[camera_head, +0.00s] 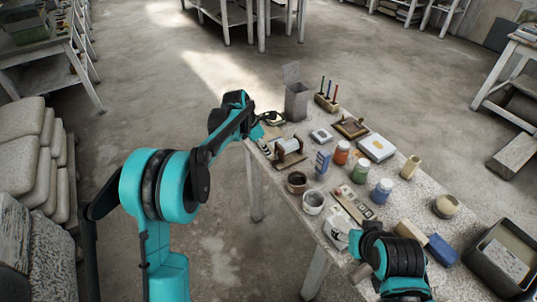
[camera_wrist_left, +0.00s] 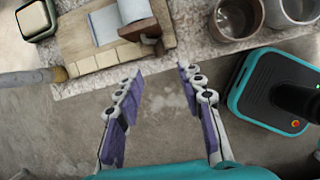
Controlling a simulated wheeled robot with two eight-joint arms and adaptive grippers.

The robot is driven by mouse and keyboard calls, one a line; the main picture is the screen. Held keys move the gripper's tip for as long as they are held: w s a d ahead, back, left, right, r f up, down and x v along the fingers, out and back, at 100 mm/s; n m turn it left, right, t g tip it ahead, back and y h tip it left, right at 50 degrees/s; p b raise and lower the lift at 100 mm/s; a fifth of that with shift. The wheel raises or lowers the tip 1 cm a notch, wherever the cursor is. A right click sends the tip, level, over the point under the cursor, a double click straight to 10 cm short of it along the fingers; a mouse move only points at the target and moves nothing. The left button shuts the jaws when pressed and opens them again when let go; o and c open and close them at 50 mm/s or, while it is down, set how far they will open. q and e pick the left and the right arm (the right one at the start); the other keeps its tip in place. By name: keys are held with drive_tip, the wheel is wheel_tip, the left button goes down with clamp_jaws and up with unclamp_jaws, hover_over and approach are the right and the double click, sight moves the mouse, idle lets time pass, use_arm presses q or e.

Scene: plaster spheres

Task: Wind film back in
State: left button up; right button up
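A small wooden stand with a pale roll (camera_head: 288,147) sits at the table's near-left edge in the head view. The left wrist view shows its wooden base (camera_wrist_left: 88,62) and a grey-blue sheet of film (camera_wrist_left: 121,18) across it. A pale rod with a brass-coloured end (camera_wrist_left: 35,77) lies left of the base; I cannot tell whether it is joined on. My left gripper (camera_wrist_left: 160,76) is open and empty, its fingers over the floor just off the table edge, apart from the stand. In the head view my left wrist largely hides it. My right arm is at lower right; its gripper does not show clearly.
Two pots, a brown one (camera_head: 297,182) and a grey one (camera_head: 313,202), stand near the stand along the edge.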

use_arm(q)
drive_tip(key=shift+v, duration=1)
drive_tip(key=n+t+h+b, duration=0.3)
drive_tip(key=t+h+b, duration=0.2)
drive_tip(key=h, duration=0.3)
approach(267, 169)
wheel_tip(267, 169, up, 2)
drive_tip(key=w+d, duration=0.1)
drive_tip(key=d, duration=0.1)
drive_tip(key=shift+n, duration=0.3)
drive_tip(key=b+x, duration=0.2)
drive_tip(key=x, duration=0.4)
drive_tip(key=shift+w+d, duration=0.15)
drive_tip(key=shift+w, duration=0.1)
drive_tip(key=shift+w+d+f, duration=0.1)
drive_tip(key=shift+w+d, duration=0.25)
drive_tip(key=shift+d, duration=0.15)
clamp_jaws()
